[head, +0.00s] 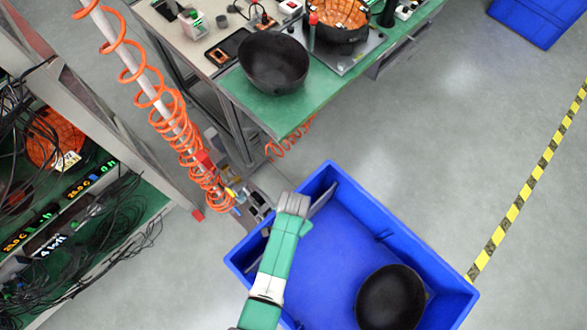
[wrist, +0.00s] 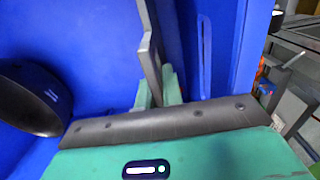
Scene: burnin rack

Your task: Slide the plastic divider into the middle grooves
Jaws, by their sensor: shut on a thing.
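The blue bin (head: 420,247) stands on the floor in the lower middle of the head view. My gripper (head: 306,214) is over the bin's upper-left part, shut on the grey plastic divider (head: 322,198). In the wrist view the divider (wrist: 149,45) stands up as a thin plate between my green fingers (wrist: 160,92). A raised groove outline (wrist: 204,55) shows on the blue wall to its right, apart from the divider. In the head view a small groove feature (head: 384,237) shows on the bin's upper-right wall. My arm hides the opposite wall's middle.
A black bowl (head: 391,298) lies in the bin's lower right; it also shows at left in the wrist view (wrist: 35,98). A green-topped bench (head: 252,104) stands above the bin. An orange coiled hose (head: 180,130) hangs at left, near a cable-filled rack (head: 160,185).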

